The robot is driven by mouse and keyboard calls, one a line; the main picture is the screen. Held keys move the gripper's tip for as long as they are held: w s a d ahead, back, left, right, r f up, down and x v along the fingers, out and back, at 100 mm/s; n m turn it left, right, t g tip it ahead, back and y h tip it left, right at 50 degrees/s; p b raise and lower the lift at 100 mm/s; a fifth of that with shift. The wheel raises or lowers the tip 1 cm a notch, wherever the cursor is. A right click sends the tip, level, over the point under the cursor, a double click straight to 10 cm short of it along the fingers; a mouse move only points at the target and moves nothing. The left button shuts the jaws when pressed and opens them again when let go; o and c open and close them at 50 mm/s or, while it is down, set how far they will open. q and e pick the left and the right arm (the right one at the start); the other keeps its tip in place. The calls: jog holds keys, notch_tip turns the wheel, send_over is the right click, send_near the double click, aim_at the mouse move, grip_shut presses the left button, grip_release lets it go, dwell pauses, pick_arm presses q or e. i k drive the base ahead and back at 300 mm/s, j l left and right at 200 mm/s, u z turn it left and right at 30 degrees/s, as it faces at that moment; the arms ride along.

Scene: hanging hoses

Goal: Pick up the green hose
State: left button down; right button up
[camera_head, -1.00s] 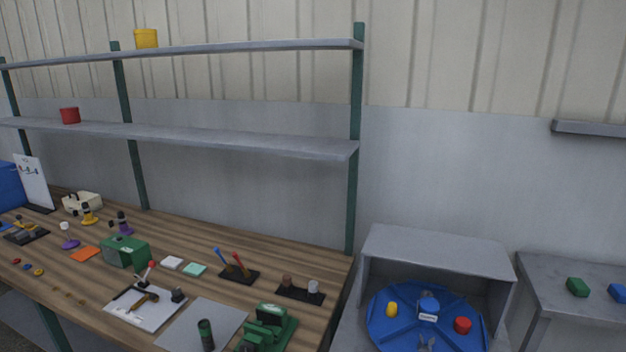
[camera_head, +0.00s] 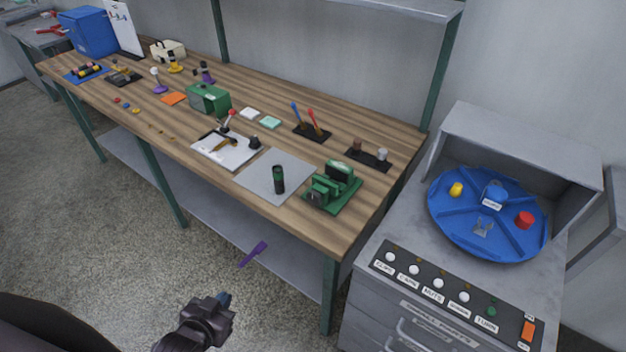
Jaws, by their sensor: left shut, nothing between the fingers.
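I cannot make out a green hose in this view. My right gripper is not in view.
The wooden workbench (camera_head: 340,225) holds many small tools. A purple object (camera_head: 253,253) shows below its front edge. At right stands a grey cabinet with a blue turntable (camera_head: 468,237) and a button panel (camera_head: 440,292). The floor (camera_head: 90,235) at left is clear.

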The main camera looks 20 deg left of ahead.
aim_at(276, 170)
jog(key=i+j+z, duration=0.25)
jog(key=j, duration=0.85)
jog(key=j+z, duration=0.25)
jog(key=j, duration=0.85)
jog(key=k, duration=0.05)
